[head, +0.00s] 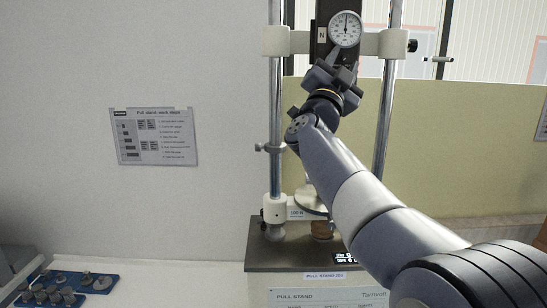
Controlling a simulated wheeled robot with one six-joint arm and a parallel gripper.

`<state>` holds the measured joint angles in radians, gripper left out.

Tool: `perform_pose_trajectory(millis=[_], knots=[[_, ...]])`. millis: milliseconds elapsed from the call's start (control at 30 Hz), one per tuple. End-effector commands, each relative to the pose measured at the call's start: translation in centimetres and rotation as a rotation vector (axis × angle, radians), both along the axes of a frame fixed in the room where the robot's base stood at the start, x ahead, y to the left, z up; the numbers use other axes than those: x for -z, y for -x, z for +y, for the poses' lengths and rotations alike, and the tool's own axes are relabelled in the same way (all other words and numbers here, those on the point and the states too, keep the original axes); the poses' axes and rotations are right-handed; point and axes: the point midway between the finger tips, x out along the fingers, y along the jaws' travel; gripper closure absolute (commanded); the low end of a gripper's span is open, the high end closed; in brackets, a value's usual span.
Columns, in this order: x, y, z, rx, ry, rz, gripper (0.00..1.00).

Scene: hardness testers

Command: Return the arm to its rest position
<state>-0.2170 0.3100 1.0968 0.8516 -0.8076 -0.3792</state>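My arm reaches up from the lower right of the head view to the front of a pull stand (262,257). My gripper (337,72) is at the upper end of the arm, just below a round dial gauge (344,29). It is small and dark against the stand, so I cannot tell whether its fingers are open or shut, or touch the stand. No held object can be made out.
The stand has two upright metal columns (275,110) and a white crosshead (290,42). A blue tray (105,289) with several metal parts lies at lower left. A printed sheet (155,136) hangs on the wall. The white bench between tray and stand is clear.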

Motion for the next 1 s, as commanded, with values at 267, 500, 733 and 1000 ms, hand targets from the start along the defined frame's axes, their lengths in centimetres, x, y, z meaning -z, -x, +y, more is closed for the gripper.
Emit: perform_pose_trajectory(millis=[267,500,733,1000], knots=[[0.1,0.0,0.0,0.000,0.016,0.000,0.63],[0.3,0.3,0.2,-0.001,0.010,-0.001,0.63],[2.5,2.5,1.5,-0.003,-0.001,-0.001,0.63],[5.7,6.4,3.7,-0.005,-0.001,-0.001,0.63]])
